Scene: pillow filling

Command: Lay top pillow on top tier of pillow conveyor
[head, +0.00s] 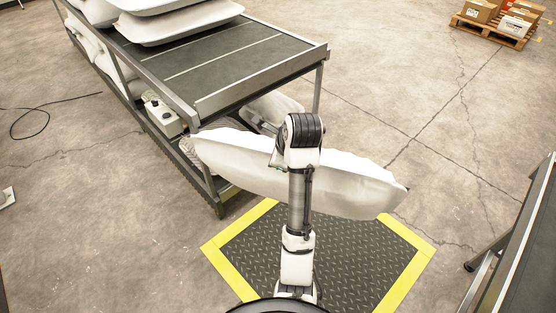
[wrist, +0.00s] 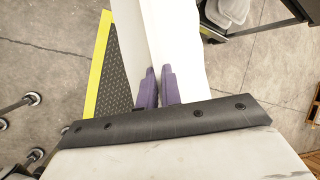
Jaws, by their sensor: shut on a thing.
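A white pillow (head: 355,185) hangs from my gripper in front of the near end of the pillow conveyor, stretched left to right and apart from the top tier. In the wrist view the purple fingers of my gripper (wrist: 158,88) are shut on the pillow (wrist: 185,40). The arm hides the fingers in the head view. The conveyor's top tier (head: 215,75) is a dark belt with a raised metal end plate. Its near half is bare; stacked white pillows (head: 185,22) lie at its far end.
A lower tier holds more white pillows (head: 90,45) and a small control box (head: 163,112). A dark floor mat with a yellow border (head: 410,240) lies below the held pillow. A dark table or frame (head: 520,245) stands at right. A pallet of boxes (head: 497,20) is far off.

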